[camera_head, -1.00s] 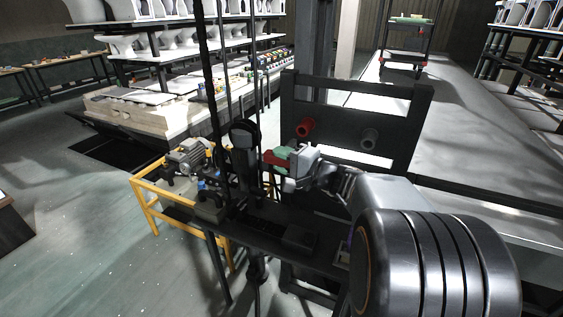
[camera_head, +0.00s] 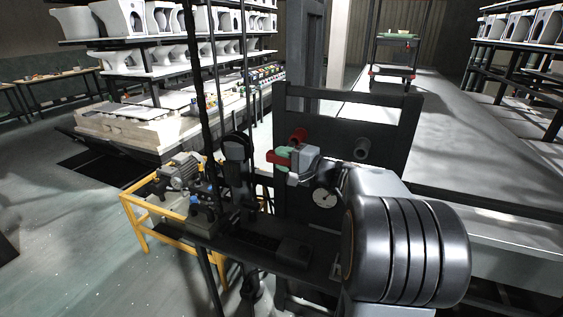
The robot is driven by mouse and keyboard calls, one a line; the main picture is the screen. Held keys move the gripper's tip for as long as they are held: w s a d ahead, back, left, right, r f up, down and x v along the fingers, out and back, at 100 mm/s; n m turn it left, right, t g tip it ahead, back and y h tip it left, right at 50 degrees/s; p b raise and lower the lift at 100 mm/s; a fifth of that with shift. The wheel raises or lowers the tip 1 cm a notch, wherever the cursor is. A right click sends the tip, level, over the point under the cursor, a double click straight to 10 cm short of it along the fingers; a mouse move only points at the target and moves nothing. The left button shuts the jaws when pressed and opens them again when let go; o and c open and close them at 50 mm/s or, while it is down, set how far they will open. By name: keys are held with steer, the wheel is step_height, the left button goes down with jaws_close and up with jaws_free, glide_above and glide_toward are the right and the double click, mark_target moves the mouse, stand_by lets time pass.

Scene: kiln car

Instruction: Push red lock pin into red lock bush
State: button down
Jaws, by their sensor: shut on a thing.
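My gripper (camera_head: 293,159) is shut on the red lock pin (camera_head: 275,157), whose red end sticks out to the left; a pale green part shows between the jaws. The red lock bush (camera_head: 298,135) is a short red tube on the upright dark panel (camera_head: 390,105). The pin is just below and left of the bush in the picture, and my gripper partly covers the bush's lower side. I cannot tell the gap in depth between pin and bush; the pin does not appear to be in it.
A grey bush (camera_head: 362,148) stands on the same panel to the right. A round white dial (camera_head: 324,196) is below my gripper. Dark vertical rods and a black bench (camera_head: 260,245) stand to the left and below, with a yellow-framed machine (camera_head: 150,205) beyond.

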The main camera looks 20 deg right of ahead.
mark_target(293, 145)
steer(key=shift+r, duration=0.1)
steer(key=shift+w+d+b, duration=0.45)
steer(key=shift+w+d, duration=1.55)
steer(key=shift+d, duration=0.15)
steer(key=shift+w+d, duration=0.45)
steer(key=shift+d, duration=0.05)
stand_by(0.4)
steer(key=shift+c, duration=2.4)
jaws_free()
steer(key=shift+s+d, duration=0.2)
steer(key=shift+s, duration=0.15)
steer(key=shift+b+v, duration=1.05)
steer(key=shift+v, duration=0.8)
steer(key=shift+s+d, duration=0.1)
